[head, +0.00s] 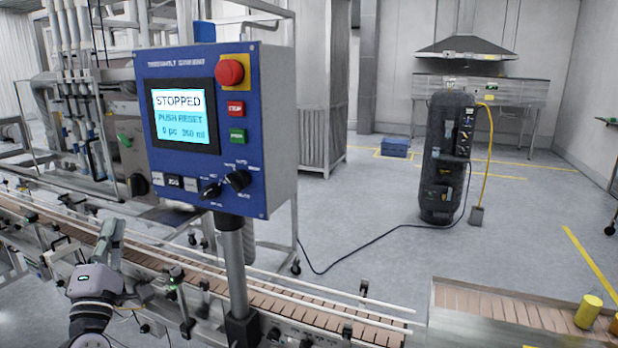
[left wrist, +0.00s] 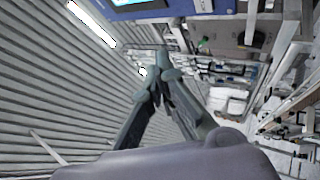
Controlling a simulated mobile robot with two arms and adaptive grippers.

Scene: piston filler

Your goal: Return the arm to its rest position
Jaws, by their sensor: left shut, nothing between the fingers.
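My left arm comes in from the lower left in the head view. Its gripper (head: 112,232) points up and away over the near side of the conveyor, left of the control panel's post. The fingers are together and hold nothing. In the left wrist view the two dark fingers (left wrist: 163,68) converge at their tips with nothing between them. The blue control panel (head: 215,130) stands up and to the right of the gripper, apart from it. Its screen (head: 184,116) reads "STOPPED" and "PUSH RESET". My right gripper is not in view.
The conveyor (head: 275,299) runs below the panel, with rails along it. The panel's post (head: 233,268) rises beside it. A dark cylindrical unit (head: 446,160) with a cable stands on open floor behind.

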